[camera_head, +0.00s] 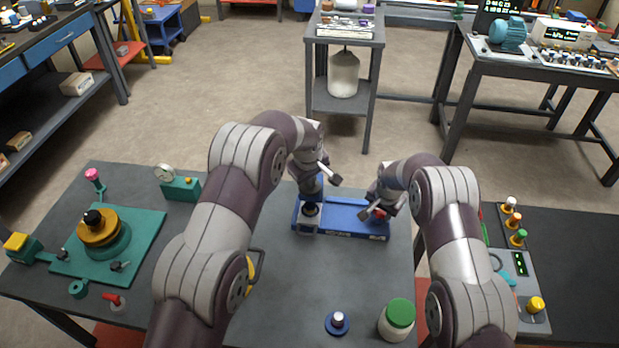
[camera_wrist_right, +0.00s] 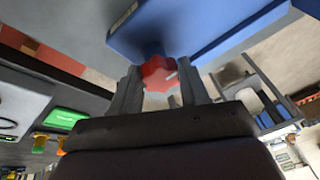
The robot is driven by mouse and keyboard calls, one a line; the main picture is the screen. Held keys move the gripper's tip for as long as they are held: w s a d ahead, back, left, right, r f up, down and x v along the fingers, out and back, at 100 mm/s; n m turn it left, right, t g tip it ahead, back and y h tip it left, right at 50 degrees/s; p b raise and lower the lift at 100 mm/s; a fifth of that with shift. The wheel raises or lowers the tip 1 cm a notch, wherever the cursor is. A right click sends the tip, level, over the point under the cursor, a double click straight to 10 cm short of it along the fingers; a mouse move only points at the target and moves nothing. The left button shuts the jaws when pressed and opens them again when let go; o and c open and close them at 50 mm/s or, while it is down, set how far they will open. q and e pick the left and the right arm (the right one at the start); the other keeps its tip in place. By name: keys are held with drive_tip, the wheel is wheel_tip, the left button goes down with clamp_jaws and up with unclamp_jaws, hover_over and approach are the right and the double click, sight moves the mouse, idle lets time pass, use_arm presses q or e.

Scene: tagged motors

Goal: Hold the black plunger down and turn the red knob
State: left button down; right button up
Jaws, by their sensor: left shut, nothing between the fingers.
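A blue fixture (camera_head: 345,218) lies on the grey workbench in the head view. A small light block with a dark round opening or top (camera_head: 309,214) is at its left end. My left gripper (camera_head: 312,194) is shut and empty, pointing down just over this block. The black plunger is not clearly visible there, and contact cannot be told. The red knob (camera_head: 379,214) is at the fixture's right end, below my right gripper (camera_head: 374,208). In the right wrist view the red knob (camera_wrist_right: 158,73) is between the two fingertips of my right gripper (camera_wrist_right: 158,80). Whether they grip it is unclear.
A green plate with a yellow and black motor (camera_head: 99,230) is on the bench's left. A gauge on a green block (camera_head: 180,186) stands at the back. A green-capped jar (camera_head: 398,318) and a blue-based knob (camera_head: 338,322) are in front. A control box (camera_head: 525,285) is at the right.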

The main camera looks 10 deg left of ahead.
use_arm(q)
drive_tip(key=shift+s+f, duration=0.1)
drive_tip(key=shift+f, duration=0.05)
use_arm(e)
drive_tip(key=m, duration=0.2)
drive_tip(key=m+h, duration=0.1)
drive_tip(key=m, duration=0.2)
drive_tip(key=shift+a+h, duration=0.15)
drive_tip(key=shift+h, duration=0.15)
drive_tip(key=m+g, duration=0.1)
drive_tip(key=m, duration=0.3)
drive_tip(key=shift+w+h, duration=0.1)
drive_tip(key=shift+h, duration=0.3)
drive_tip(key=o, duration=1.2)
drive_tip(key=shift+c, duration=0.2)
